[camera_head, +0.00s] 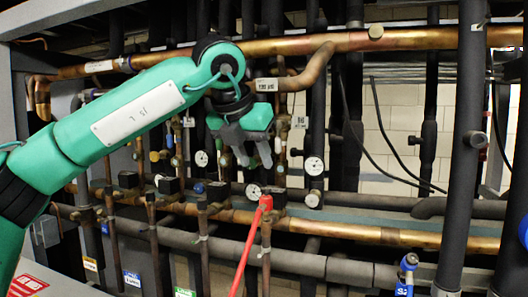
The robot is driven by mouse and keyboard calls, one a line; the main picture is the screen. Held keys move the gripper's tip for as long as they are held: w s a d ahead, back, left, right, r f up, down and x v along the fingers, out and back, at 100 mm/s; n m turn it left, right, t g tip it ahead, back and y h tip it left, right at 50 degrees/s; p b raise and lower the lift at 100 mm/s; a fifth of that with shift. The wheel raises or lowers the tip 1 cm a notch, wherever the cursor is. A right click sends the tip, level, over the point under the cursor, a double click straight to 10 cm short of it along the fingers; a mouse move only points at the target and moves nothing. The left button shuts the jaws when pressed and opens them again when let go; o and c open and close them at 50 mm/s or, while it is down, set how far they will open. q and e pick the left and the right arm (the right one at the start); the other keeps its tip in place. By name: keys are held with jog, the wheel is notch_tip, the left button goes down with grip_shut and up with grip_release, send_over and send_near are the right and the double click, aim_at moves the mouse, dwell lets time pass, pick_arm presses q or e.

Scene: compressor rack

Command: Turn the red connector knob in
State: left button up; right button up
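A red connector knob (266,202) sits at the top end of a red hose (245,258), below the middle of the head view. It stands in front of a horizontal copper pipe. My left gripper (253,156) hangs from the green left arm above the red connector knob and slightly to its left. Its two grey fingers point down with a gap between them, and nothing shows in the gap. The fingertips look apart from the knob in the picture; the depth between them is hard to tell. My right gripper is not in view.
Pressure gauges (314,166) and small valves crowd the rack around the gripper. A copper pipe (400,40) crosses above, and dark insulated pipes (464,140) stand at the right. A blue-capped fitting (408,263) is at lower right. Thin black cables hang at center right.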

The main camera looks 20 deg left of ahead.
aim_at(264, 189)
pick_arm(q)
jog(key=x, duration=0.3)
jog(key=shift+f+b, duration=0.35)
jog(key=shift+f, duration=0.05)
jog(key=x, duration=0.2)
jog(key=p+x, duration=0.1)
jog(key=x, duration=0.1)
jog(key=shift+w+r, duration=0.1)
jog(key=shift+w, duration=0.25)
jog(key=shift+f+n+b, duration=0.3)
jog(key=shift+f+b, duration=0.25)
jog(key=shift+b, duration=0.2)
jog(key=shift+s+d+r+y+b, duration=0.1)
jog(key=shift+r+y+b, duration=0.15)
jog(key=shift+y+b, duration=0.1)
jog(key=shift+n, duration=0.3)
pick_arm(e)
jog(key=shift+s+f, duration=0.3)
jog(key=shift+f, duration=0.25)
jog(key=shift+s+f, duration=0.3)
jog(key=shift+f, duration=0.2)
pick_arm(q)
jog(key=shift+r, duration=0.1)
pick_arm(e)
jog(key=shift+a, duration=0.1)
pick_arm(q)
jog(key=c, duration=0.7)
jog(key=shift+c, duration=0.2)
